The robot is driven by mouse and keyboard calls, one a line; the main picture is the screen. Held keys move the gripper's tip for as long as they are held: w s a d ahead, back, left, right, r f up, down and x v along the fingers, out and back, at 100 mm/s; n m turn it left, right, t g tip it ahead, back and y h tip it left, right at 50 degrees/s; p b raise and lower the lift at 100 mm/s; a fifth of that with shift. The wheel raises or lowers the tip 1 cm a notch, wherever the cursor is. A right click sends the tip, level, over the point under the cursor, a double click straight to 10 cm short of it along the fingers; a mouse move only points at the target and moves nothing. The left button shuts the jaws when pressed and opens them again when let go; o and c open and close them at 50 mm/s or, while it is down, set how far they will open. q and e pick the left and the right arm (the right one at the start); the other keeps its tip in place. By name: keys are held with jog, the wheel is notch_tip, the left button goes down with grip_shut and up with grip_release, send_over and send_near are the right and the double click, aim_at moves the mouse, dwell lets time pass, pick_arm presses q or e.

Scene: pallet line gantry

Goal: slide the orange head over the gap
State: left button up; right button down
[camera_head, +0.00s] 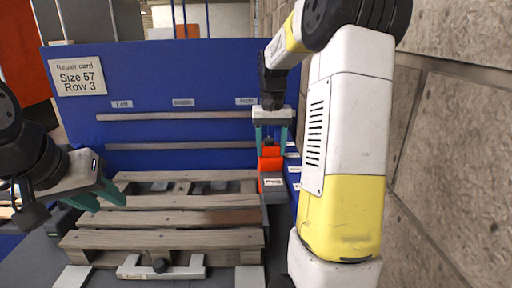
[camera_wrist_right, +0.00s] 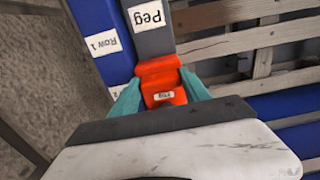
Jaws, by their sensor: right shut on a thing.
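The orange head (camera_head: 271,183) sits on a grey rail at the right side of the wooden pallet (camera_head: 165,218). It carries a small white label. My right gripper (camera_head: 270,151) reaches down from above, shut on the head's upper part; in the right wrist view a green finger lies on each side of the orange head (camera_wrist_right: 160,72). My left gripper (camera_head: 109,205) is empty, its green fingertips apart, over the pallet's left side. Dark gaps show between the slats, the back one (camera_head: 190,187) among them. I cannot tell which row is which in the head view.
A blue back panel (camera_head: 190,75) carries a repair card (camera_head: 77,76) reading "Size 57 Row 3" and Left, Middle and Right labels. The right wrist view shows a Row 1 label (camera_wrist_right: 104,42) and a Peg label (camera_wrist_right: 137,19). A stone wall (camera_head: 450,140) stands close on the right.

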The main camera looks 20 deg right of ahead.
jog(key=w, duration=0.2)
jog(key=w+d, duration=0.1)
jog(key=w, duration=0.2)
jog(key=w+d, duration=0.1)
jog(key=w, duration=0.2)
jog(key=shift+w+d, duration=0.1)
jog(key=shift+w, duration=0.05)
jog(key=shift+w+r, duration=0.1)
jog(key=shift+w, duration=0.05)
jog(key=c, duration=0.5)
grip_release()
jog(key=shift+w, duration=0.1)
notch_tip(320, 180, up, 8)
jog(key=shift+f, duration=0.15)
